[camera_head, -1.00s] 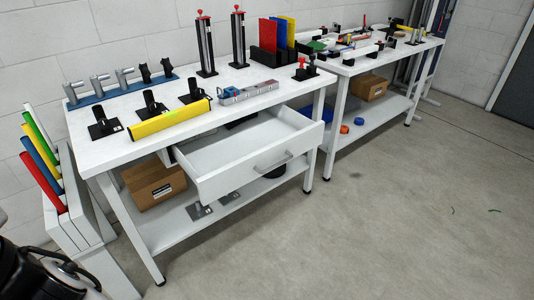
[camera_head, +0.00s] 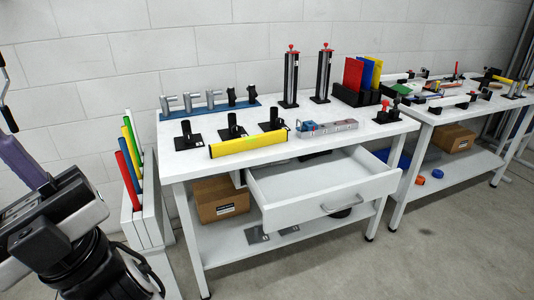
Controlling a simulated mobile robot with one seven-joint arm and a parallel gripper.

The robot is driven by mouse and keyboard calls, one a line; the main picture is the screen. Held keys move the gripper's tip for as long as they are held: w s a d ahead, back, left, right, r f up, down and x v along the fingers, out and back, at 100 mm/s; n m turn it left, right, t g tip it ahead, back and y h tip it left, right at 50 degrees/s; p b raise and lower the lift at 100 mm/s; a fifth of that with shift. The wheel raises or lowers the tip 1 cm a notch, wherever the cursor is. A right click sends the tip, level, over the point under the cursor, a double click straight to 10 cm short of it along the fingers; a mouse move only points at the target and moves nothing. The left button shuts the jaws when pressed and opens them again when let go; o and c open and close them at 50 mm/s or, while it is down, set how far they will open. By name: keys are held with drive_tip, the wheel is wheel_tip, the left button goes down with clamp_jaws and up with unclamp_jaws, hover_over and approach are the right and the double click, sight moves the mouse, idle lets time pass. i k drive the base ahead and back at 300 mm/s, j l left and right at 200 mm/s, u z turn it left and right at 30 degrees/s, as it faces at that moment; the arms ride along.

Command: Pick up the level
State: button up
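The level appears to be the long yellow bar (camera_head: 248,145) with dark ends, lying along the front edge of the near white workbench (camera_head: 190,162). It lies flat, in front of several black clamp-like stands, and nothing touches it from above. Part of my arm (camera_head: 60,240) shows at the lower left, well apart from the bench.
An open, seemingly empty white drawer (camera_head: 325,205) juts out below the bench top, right of the level. A grey metal piece (camera_head: 335,126) lies right of it. A white rack (camera_head: 150,215) with coloured bars stands left of the bench. Floor in front is clear.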

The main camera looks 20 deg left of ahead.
sight(219, 149)
drive_tip(key=i+u, duration=0.75)
drive_tip(key=i, duration=0.2)
drive_tip(key=i+l+u, duration=0.25)
drive_tip(key=i+u, duration=0.15)
